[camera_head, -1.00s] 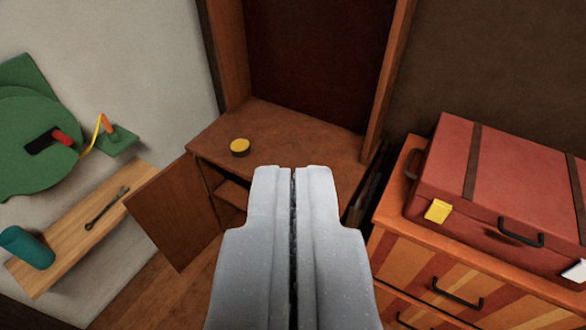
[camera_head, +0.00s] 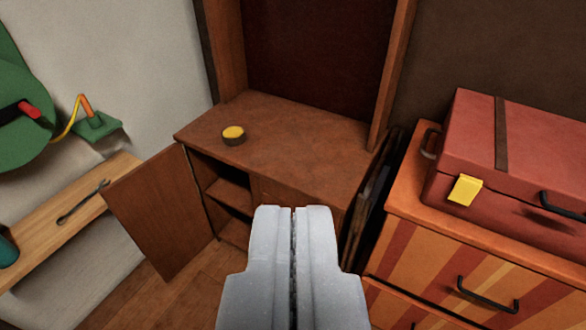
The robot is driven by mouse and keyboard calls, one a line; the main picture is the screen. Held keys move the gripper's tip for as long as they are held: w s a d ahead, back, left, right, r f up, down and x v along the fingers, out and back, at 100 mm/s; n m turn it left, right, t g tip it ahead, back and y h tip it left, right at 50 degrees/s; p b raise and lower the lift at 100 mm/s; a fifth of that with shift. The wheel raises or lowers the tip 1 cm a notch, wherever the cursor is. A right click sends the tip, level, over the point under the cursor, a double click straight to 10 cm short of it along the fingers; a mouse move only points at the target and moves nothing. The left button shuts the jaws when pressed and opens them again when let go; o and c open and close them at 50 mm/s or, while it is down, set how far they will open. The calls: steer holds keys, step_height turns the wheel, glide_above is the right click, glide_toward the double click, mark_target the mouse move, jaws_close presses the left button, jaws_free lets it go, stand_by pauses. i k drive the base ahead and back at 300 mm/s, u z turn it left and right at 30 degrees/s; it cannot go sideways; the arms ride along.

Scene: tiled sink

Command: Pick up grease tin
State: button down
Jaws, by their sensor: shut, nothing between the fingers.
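The grease tin (camera_head: 233,134) is a small round tin with a yellow top and a dark side. It sits upright on the left part of the brown wooden cabinet top (camera_head: 300,150). My gripper (camera_head: 293,208) is shut and empty, its fingers pressed together. It is in front of the cabinet, to the right of the tin and lower in the picture, apart from it. Nothing covers the tin.
The cabinet's left door (camera_head: 150,210) stands open towards me. At right, a striped drawer chest (camera_head: 440,260) carries a red suitcase (camera_head: 465,150). At left, a wooden shelf (camera_head: 60,225) holds a wrench (camera_head: 83,202). Flat dark panels (camera_head: 372,205) lean between cabinet and chest.

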mark_target(233, 136)
steer(key=u, duration=0.1)
steer(key=k, duration=0.55)
steer(key=z, duration=0.55)
steer(key=i, duration=1.2)
steer(key=u, duration=0.35)
steer(key=i, duration=1.2)
steer(key=u, duration=0.9)
